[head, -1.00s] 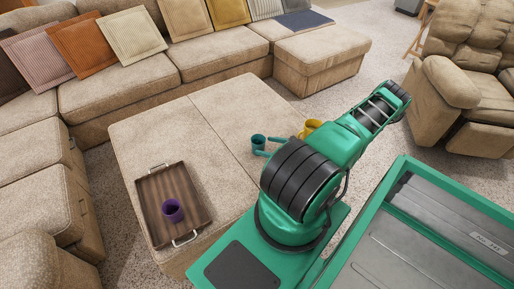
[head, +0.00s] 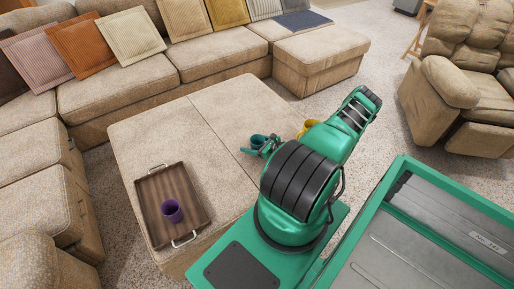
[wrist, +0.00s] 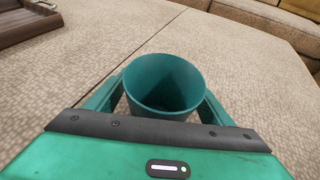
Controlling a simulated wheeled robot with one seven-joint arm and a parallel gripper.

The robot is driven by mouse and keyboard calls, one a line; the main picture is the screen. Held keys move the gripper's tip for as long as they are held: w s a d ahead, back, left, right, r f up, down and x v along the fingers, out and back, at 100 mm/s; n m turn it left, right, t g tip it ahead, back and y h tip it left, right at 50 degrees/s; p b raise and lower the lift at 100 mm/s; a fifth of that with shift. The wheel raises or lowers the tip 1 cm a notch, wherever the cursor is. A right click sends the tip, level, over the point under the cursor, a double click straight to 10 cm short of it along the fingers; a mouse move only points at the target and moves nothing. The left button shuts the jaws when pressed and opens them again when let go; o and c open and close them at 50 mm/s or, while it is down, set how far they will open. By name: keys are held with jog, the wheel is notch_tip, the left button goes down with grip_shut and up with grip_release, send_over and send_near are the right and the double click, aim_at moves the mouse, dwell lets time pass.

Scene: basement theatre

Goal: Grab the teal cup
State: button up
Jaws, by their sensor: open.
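The teal cup (head: 257,140) stands upright on the beige ottoman, partly hidden by my arm in the head view. In the wrist view the teal cup (wrist: 165,82) sits between the two fingers of my gripper (wrist: 163,98), with its open mouth toward the camera. The fingers are open, one on each side of the cup. I cannot tell whether they touch it. In the head view my gripper (head: 268,149) is right at the cup, low over the ottoman.
The ottoman (head: 150,125) holds a brown wooden tray (head: 184,188) with a purple cup (head: 172,211) at the left. A yellow cup (head: 309,125) is beside my arm, partly hidden. A sectional sofa (head: 120,91) runs behind. A recliner (head: 461,95) stands at the right.

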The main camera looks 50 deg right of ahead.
jog(key=c, duration=1.1)
jog(key=shift+r, duration=0.15)
